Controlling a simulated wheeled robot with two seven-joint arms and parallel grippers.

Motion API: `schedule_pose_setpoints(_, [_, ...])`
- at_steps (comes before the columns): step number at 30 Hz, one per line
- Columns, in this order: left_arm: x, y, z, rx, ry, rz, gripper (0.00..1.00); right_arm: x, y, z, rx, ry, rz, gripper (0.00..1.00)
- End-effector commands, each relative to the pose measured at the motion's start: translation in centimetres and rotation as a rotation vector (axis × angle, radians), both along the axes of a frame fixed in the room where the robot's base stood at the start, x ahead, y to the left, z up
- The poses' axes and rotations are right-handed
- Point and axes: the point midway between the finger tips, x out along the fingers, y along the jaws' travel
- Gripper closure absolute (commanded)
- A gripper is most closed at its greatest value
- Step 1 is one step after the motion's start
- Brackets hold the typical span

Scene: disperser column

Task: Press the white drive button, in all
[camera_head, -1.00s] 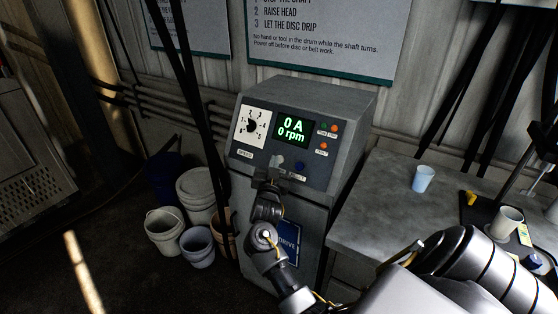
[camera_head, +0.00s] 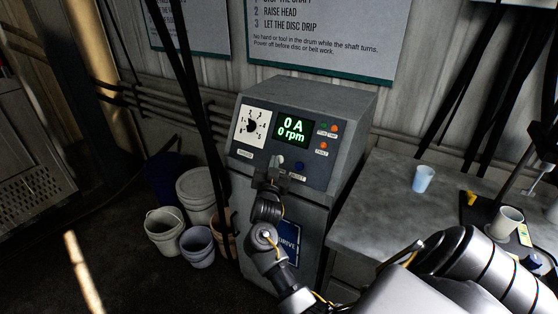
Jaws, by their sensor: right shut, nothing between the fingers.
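The grey drive cabinet (camera_head: 345,118) stands against the wall, with a dial plate (camera_head: 251,126), a green display (camera_head: 292,128) reading 0 A and 0 rpm, and a blue button (camera_head: 299,166) on its sloped front. A small whitish round part, which looks like the white drive button (camera_head: 280,159), shows just above my right gripper. My right gripper (camera_head: 273,174) is shut and empty, right at the lower panel. Its fingers cover part of the panel there, and I cannot tell whether they touch the button. My left gripper is not in view.
Several buckets (camera_head: 196,186) stand on the floor left of the cabinet. Dark poles or cables run down close left of the cabinet.

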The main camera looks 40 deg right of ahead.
Motion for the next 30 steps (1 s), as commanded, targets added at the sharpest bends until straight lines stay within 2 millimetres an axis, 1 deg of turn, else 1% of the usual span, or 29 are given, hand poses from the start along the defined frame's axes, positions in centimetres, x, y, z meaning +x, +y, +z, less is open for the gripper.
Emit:
schedule_pose_setpoints(10, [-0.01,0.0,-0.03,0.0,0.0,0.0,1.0,0.01,-0.05,-0.03,0.0,0.0,0.0,1.0])
schedule_pose_setpoints(19, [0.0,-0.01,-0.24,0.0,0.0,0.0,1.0,0.22,-0.69,-0.42,0.0,0.0,0.001,1.0])
schedule_pose_setpoints(30, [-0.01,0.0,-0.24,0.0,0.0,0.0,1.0,0.22,-0.74,-0.43,0.0,0.0,0.0,1.0])
